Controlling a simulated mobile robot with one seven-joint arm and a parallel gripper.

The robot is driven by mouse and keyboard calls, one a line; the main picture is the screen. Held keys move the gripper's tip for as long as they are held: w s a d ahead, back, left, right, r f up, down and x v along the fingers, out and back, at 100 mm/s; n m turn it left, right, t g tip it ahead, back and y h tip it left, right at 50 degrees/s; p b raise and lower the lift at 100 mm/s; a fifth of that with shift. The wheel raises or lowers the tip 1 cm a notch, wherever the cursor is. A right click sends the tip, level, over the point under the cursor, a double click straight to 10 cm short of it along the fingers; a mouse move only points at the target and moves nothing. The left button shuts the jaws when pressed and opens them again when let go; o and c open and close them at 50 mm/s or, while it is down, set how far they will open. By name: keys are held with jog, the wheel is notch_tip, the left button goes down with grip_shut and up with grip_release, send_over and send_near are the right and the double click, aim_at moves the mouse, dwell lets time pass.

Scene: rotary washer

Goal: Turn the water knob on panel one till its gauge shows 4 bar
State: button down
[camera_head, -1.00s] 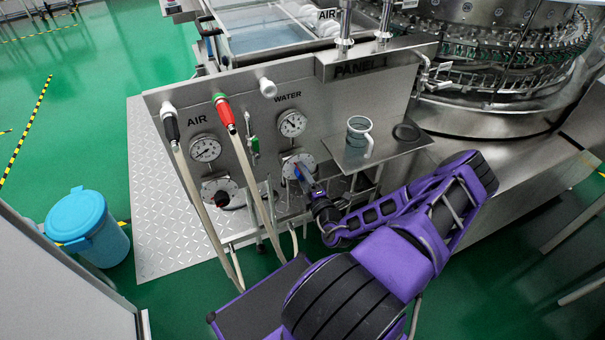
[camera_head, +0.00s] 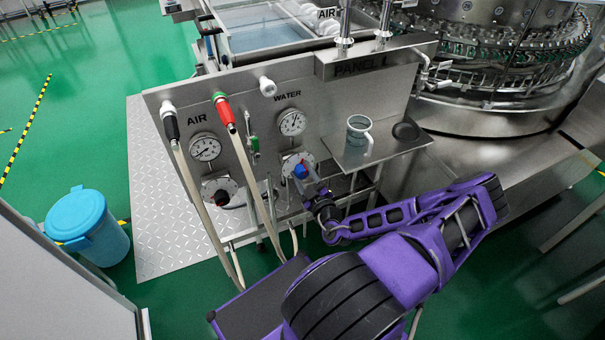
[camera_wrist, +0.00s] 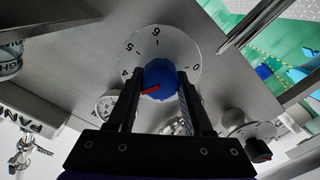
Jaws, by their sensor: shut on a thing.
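The blue water knob (camera_head: 301,171) sits on a round plate low on panel one, below the water gauge (camera_head: 291,122). In the wrist view, the knob (camera_wrist: 159,80) has a red pointer toward the left, near the 4 on its numbered dial (camera_wrist: 160,45). My gripper (camera_wrist: 161,84) is shut on the knob, one finger on each side. In the head view, the gauge needle points up and slightly right; its figures are too small to read. The panel one sign (camera_head: 360,65) is at the top right of the panel.
The air gauge (camera_head: 205,147) and air knob (camera_head: 222,196) are to the left. Two hoses hang in front of the panel. A shelf (camera_head: 350,155) on the right bears a mug (camera_head: 359,134) and a dark round thing (camera_head: 405,131). A blue bin (camera_head: 90,228) stands far left.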

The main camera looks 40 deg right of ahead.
jog(key=shift+m, duration=2)
jog(key=shift+c, duration=1.5)
grip_release()
jog(key=v, duration=1.7)
jog(key=shift+s+a, duration=0.15)
jog(key=shift+s, duration=0.05)
